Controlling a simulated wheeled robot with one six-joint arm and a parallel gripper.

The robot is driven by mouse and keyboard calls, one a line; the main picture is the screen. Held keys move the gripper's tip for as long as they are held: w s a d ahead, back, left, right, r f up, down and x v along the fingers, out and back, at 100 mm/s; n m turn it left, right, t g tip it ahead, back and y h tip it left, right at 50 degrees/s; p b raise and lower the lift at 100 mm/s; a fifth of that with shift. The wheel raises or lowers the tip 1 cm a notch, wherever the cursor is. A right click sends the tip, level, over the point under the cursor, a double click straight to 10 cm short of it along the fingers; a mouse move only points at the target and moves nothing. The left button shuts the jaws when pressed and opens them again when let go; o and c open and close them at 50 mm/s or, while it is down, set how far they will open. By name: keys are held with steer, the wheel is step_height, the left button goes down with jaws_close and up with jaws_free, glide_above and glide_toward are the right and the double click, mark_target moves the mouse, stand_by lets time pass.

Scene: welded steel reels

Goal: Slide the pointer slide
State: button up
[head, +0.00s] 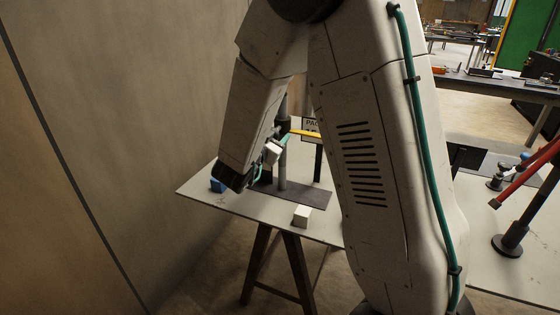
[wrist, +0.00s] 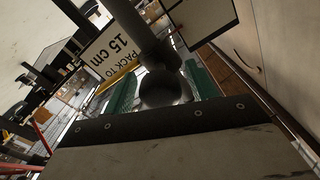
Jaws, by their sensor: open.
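A dark grey upright post (head: 282,172) stands on a dark base plate on the table. A yellow pointer (head: 304,133) sticks out to the right from the post's upper part, towards a sign. In the wrist view the pointer (wrist: 118,76) lies beside the sign, partly behind a green finger. My gripper (wrist: 163,88) is open. Its green fingers stand on either side of the post's dark round end and collar (wrist: 162,84); I cannot tell whether they touch it. In the head view my arm hides part of the slide.
The sign (wrist: 107,48) reads "PACK TO 15 cm". A wall (head: 120,120) rises close on the left. A red bar (head: 524,175) stands on the right table.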

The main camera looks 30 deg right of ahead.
steer(key=v, duration=0.6)
steer(key=shift+a, duration=0.25)
steer(key=shift+s, duration=0.1)
stand_by(0.5)
